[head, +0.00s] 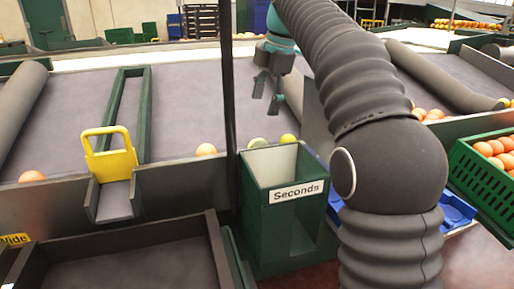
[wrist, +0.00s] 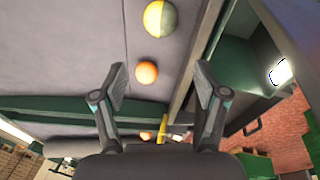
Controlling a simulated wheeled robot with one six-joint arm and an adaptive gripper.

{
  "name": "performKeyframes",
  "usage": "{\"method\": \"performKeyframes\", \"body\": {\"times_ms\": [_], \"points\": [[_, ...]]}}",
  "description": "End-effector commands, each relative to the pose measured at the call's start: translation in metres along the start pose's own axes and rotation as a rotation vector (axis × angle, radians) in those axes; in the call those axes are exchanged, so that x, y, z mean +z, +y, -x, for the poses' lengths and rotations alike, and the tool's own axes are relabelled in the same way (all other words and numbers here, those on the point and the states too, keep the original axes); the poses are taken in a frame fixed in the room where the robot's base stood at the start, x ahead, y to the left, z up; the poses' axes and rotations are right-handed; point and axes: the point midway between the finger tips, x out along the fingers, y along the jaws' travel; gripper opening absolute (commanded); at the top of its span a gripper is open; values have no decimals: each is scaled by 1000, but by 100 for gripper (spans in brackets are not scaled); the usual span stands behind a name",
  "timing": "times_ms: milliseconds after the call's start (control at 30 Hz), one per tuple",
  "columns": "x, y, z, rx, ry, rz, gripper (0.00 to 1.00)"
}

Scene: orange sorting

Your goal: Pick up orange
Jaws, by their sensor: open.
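My gripper (head: 267,95) is open and empty, hanging above the grey belt behind the Seconds bin; its two fingers also show spread apart in the wrist view (wrist: 160,82). An orange (head: 206,149) lies at the belt's front edge, left of the dark post. In the wrist view an orange (wrist: 147,72) shows between and beyond the fingertips, apart from them. In the head view, two yellow-green fruits (head: 288,138) (head: 257,142) lie just behind the bin. Another orange (head: 32,176) is at far left.
The green Seconds bin (head: 296,222) stands in front of the belt. A thin dark post (head: 230,100) rises beside it. A yellow gate (head: 110,165) is at left. A green crate of oranges (head: 476,180) stands at right. The belt (head: 185,100) is mostly clear.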

Motion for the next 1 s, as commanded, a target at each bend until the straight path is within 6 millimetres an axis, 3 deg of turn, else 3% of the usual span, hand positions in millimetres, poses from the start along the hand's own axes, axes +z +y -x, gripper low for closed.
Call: {"method": "performKeyframes", "body": {"times_ms": [200, 433, 800, 1000], "points": [[9, 0, -3, -1, -39, 289, 73], [10, 1, -10, 0, -42, 383, 73], [12, 0, -71, -2, -41, 381, 73], [13, 1, -87, 1, -42, 381, 73]]}}
